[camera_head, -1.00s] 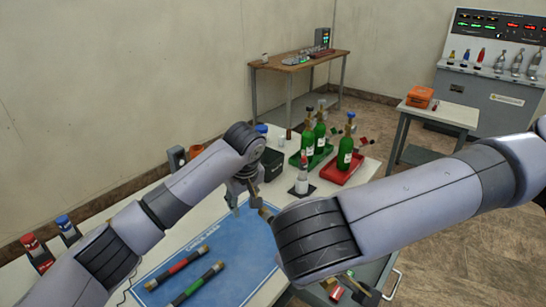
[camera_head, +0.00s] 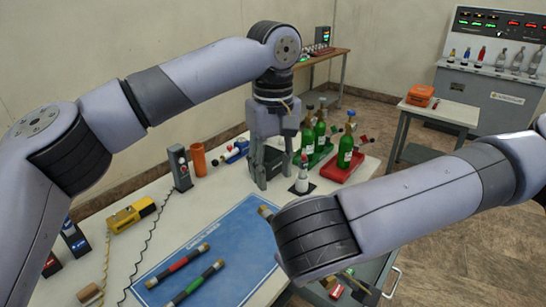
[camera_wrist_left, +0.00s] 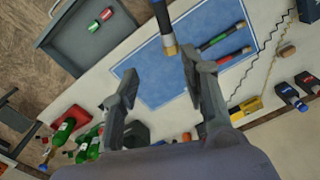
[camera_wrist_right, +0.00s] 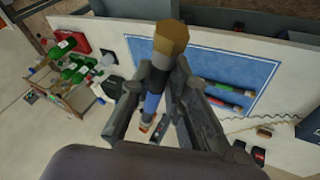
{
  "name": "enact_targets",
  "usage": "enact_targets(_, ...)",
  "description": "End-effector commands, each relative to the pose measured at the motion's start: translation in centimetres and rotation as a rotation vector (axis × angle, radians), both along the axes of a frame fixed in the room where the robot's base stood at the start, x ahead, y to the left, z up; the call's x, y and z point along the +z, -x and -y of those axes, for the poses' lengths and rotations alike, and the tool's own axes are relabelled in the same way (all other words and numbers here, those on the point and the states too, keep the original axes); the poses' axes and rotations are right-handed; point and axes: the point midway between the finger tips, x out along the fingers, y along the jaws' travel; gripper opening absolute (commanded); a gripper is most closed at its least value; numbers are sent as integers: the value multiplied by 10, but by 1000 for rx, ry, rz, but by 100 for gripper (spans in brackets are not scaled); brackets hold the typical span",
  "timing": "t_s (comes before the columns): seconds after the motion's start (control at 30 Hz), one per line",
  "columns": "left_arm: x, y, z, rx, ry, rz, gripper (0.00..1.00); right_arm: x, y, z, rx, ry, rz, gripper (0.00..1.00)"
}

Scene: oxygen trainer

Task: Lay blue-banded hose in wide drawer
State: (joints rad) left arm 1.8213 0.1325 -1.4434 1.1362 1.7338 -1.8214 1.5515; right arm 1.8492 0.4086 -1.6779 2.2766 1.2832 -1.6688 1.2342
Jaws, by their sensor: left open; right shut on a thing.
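The blue-banded hose (camera_wrist_right: 151,103) is dark with a blue band and brass ends. My right gripper (camera_wrist_right: 160,76) is shut on it in the right wrist view. In the head view my right forearm hides most of it; a brass end (camera_head: 265,211) shows above the blue mat. It also hangs at the top of the left wrist view (camera_wrist_left: 165,30). My left gripper (camera_head: 265,178) is open and empty over the table's far part, apart from the hose; its fingers (camera_wrist_left: 160,70) show spread. The drawer (camera_wrist_left: 78,48) is open, with small red and green pieces inside.
Red-banded (camera_head: 178,267) and green-banded (camera_head: 195,284) hoses lie on the blue mat (camera_head: 235,240). Green bottles (camera_head: 345,150) stand in trays at the far right. A yellow device (camera_head: 132,215) and an orange cup (camera_head: 198,160) stand left of the left gripper.

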Motion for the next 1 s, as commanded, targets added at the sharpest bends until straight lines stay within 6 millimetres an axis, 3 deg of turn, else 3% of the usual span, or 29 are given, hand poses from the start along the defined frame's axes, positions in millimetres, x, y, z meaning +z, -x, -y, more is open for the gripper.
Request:
enact_targets(0.3,-62,0,0,-1,0,-1,41,0,0,0,0,0,1,0)
enact_targets(0.5,-86,0,0,-1,0,0,41,0,0,0,0,0,1,0)
enact_targets(0.93,-94,0,0,-1,2,1,41,1,0,0,1,-1,2,0)
enact_targets(1.0,-94,0,0,-2,2,1,36,1,0,0,1,-1,2,0)
